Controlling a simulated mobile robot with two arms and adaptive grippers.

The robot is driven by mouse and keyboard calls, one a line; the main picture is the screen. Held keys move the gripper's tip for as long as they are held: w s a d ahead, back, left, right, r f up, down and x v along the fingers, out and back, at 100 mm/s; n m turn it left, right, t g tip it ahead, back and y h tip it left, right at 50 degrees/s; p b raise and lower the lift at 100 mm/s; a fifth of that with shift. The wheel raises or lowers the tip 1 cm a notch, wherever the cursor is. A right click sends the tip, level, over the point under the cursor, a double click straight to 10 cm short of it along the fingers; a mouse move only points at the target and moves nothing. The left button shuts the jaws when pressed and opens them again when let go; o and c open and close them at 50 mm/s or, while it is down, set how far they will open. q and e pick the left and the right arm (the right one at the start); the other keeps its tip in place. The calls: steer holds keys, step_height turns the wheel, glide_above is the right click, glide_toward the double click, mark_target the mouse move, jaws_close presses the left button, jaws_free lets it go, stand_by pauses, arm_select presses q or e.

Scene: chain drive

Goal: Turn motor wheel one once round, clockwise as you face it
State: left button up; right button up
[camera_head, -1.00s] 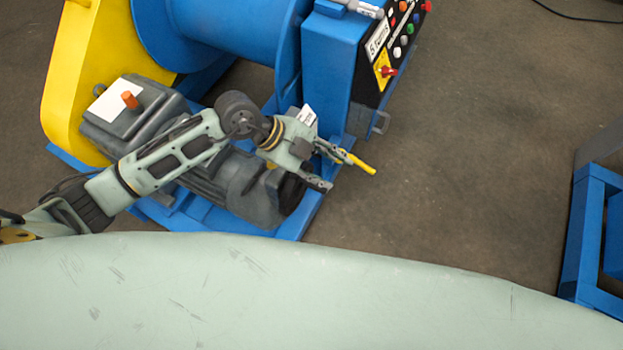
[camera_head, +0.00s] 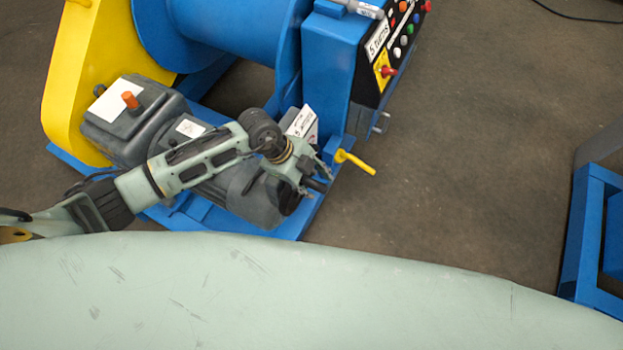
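A grey motor (camera_head: 238,196) lies on the blue base, its near right end dark and rounded. The motor wheel is not clearly seen; my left gripper and wrist cover much of that end. My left gripper (camera_head: 322,178) is right at the motor's right end, just left of and below a yellow lever (camera_head: 356,162). It looks apart from the lever. Its fingers are small and dark against the motor end, so I cannot tell whether they touch or hold anything. My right gripper is out of view.
A blue drum (camera_head: 220,35) and yellow guard (camera_head: 85,60) stand behind. A blue cabinet with a control panel (camera_head: 395,50) rises behind the lever. A white sign (camera_head: 303,124) stands beside my wrist. Another blue frame (camera_head: 580,240) is at right; open floor lies between.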

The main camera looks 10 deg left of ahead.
arm_select(q)
steer(key=shift+c, duration=0.6)
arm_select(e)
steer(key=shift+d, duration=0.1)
arm_select(q)
jaws_close()
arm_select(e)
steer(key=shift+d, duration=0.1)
arm_select(q)
steer(key=shift+w, duration=0.1)
steer(key=shift+w+d+r+g, duration=0.1)
steer(key=shift+w+d+g, duration=0.05)
steer(key=shift+w+g, duration=0.25)
steer(key=w+g+b, duration=0.1)
steer(key=w+d+f+g+y+b, duration=0.1)
steer(key=w, duration=0.1)
steer(key=w+b, duration=0.1)
steer(key=w, duration=0.1)
steer(key=shift+d+f+n+g, duration=0.25)
steer(key=shift+f+n+g, duration=0.15)
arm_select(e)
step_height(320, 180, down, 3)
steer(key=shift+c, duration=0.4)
